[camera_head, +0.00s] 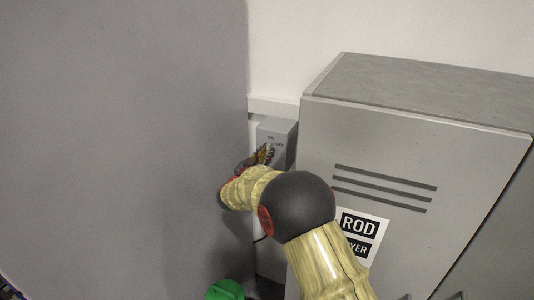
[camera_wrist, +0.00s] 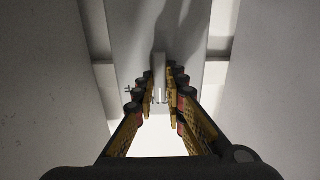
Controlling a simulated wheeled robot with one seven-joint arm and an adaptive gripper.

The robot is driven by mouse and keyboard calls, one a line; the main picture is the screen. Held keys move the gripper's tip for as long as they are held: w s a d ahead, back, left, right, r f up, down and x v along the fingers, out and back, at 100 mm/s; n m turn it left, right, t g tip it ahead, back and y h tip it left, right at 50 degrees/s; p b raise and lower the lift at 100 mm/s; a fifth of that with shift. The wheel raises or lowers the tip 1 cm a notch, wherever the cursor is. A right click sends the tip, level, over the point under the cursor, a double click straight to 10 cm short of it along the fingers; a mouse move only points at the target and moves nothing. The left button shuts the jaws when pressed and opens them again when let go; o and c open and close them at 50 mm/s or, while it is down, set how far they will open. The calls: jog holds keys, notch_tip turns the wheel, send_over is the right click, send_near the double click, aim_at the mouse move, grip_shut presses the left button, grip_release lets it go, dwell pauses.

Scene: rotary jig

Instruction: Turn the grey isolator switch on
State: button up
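The grey isolator switch (camera_head: 285,133) is a small box on the wall, in the gap between a large grey panel and a grey cabinet. Its front carries ON and OFF lettering. My gripper (camera_head: 265,154) is right at its front and hides much of the handle in the head view. In the wrist view, a narrow upright grey handle (camera_wrist: 159,66) stands out from the box face. My gripper's two fingers (camera_wrist: 160,92) lie on either side of it, close to it. Whether the pads touch the handle is not clear.
The grey cabinet (camera_head: 400,145) with slots and a ROD label stands close on the right. The large grey panel (camera_head: 120,130) rises close on the left, leaving a narrow gap. A green object (camera_head: 225,290) is low at the bottom edge.

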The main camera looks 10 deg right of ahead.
jog(key=o, duration=0.4)
jog(key=shift+o, duration=0.2)
jog(key=v, duration=1.2)
